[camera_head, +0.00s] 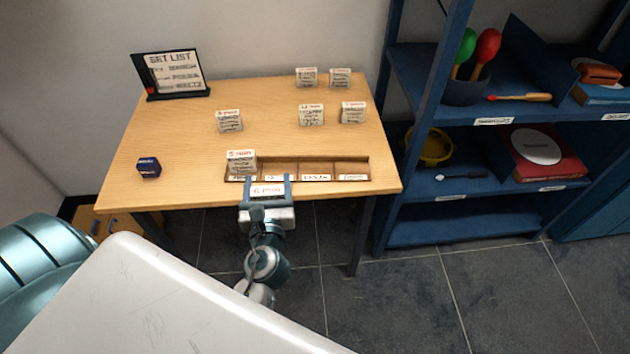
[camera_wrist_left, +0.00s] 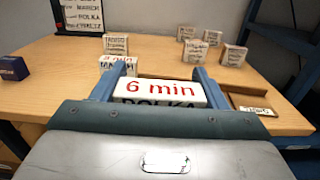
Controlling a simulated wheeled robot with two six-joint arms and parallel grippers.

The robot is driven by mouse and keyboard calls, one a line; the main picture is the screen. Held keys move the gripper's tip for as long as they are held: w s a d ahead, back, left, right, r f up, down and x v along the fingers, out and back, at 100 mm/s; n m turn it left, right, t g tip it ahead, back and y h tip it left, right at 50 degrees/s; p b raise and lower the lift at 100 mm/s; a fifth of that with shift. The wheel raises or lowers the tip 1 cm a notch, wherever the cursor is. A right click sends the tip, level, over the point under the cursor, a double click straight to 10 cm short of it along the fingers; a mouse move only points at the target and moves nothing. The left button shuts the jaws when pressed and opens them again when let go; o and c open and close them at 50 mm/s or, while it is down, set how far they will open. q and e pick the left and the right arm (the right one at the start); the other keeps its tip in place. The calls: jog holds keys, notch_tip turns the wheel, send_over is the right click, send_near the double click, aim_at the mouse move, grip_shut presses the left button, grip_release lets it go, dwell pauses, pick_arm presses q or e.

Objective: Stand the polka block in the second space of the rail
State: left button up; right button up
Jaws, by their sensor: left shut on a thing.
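The polka block (camera_wrist_left: 160,91), white with red "6 min" on top and "POLKA" partly showing on its face, is between the fingers of my left gripper (camera_head: 266,187). The gripper is shut on it. In the head view the polka block (camera_head: 267,190) is at the table's front edge, just in front of the wooden rail (camera_head: 369,168). A white block marked "5 min" (camera_head: 241,161) stands in the rail's leftmost space; it reads as March in the left wrist view (camera_wrist_left: 117,65). The other spaces look empty. My right gripper is not in view.
Several other white lettered blocks (camera_head: 311,115) stand farther back on the table (camera_head: 180,125). A dark blue block (camera_head: 148,167) sits at the left. A set list sign (camera_head: 172,75) stands at the back left. A blue shelf (camera_head: 440,210) is to the right.

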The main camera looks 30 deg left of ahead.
pick_arm(q)
jog(key=shift+w, duration=0.45)
jog(key=p+x, duration=0.1)
jog(key=x, duration=0.8)
jog(key=d+f+p+x, duration=0.1)
jog(key=x, duration=0.3)
jog(key=shift+w+f+p, duration=0.1)
jog(key=shift+w+p, duration=0.2)
jog(key=shift+w, duration=0.25)
jog(key=shift+w+a+f, duration=0.1)
jog(key=shift+w+a, duration=0.25)
jog(key=shift+w, duration=0.25)
notch_tip(320, 180, down, 3)
jog(key=shift+w+a+r, duration=0.1)
jog(key=shift+w+r, duration=0.05)
jog(key=shift+r, duration=0.05)
jog(key=shift+f, duration=0.55)
jog(key=shift+f+b, duration=0.2)
jog(key=shift+b, duration=0.25)
jog(key=o, duration=0.7)
jog(key=shift+r, duration=0.1)
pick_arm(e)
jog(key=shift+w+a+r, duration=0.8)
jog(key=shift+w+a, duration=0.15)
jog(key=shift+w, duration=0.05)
